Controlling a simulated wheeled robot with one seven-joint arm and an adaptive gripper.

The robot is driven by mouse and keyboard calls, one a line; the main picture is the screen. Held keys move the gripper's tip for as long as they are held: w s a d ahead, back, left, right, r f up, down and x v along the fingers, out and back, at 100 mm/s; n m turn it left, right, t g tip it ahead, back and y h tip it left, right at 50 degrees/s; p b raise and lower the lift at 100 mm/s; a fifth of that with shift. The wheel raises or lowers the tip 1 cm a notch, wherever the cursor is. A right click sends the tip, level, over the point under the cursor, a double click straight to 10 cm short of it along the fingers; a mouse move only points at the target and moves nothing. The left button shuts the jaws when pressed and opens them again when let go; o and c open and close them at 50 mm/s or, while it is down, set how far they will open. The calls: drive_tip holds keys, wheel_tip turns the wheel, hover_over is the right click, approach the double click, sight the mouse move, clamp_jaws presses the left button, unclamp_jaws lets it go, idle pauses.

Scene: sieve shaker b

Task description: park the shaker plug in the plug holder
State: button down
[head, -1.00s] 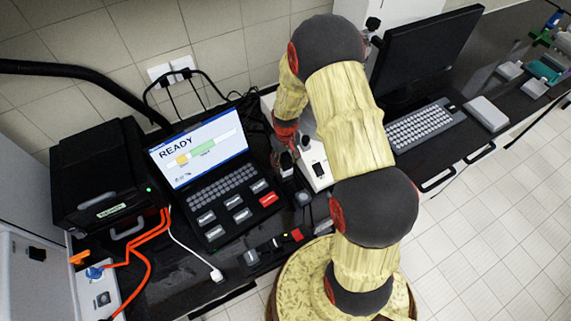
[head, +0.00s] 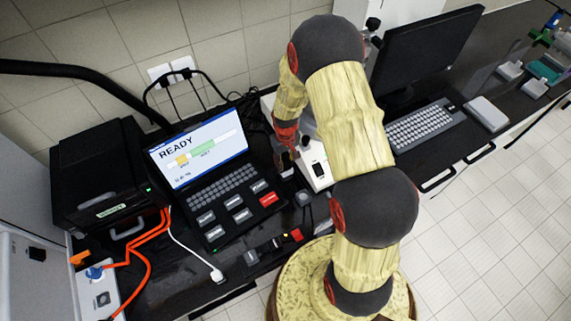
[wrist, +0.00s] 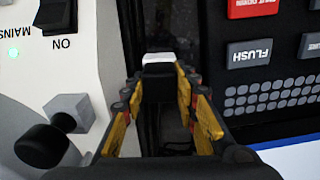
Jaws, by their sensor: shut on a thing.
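My gripper (wrist: 158,78) shows in the wrist view with its yellow fingers on both sides of a small dark piece with a white end (wrist: 158,59). This piece appears to be the shaker plug, mostly hidden between the fingers. In the head view my gripper (head: 289,152) is low beside the white instrument (head: 314,165), between it and the laptop. The plug cannot be made out clearly there. The instrument's MAINS switch (wrist: 58,14) is at the upper left of the wrist view. I cannot tell which part is the plug holder.
The laptop (head: 205,150) reads READY, left of my gripper. A white plug (head: 217,276) with a white cable lies at the bench's front. Small dark parts (head: 272,246) lie along the front edge. A grey knobbed fitting (wrist: 70,112) is left of the fingers.

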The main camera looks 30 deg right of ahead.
sight(285, 161)
drive_tip(key=shift+r, duration=0.2)
drive_tip(key=shift+r+p, duration=1.65)
drive_tip(key=shift+r, duration=1.15)
drive_tip(key=shift+r, duration=0.1)
drive_tip(key=shift+r+p, duration=0.8)
drive_tip(key=shift+r, duration=0.6)
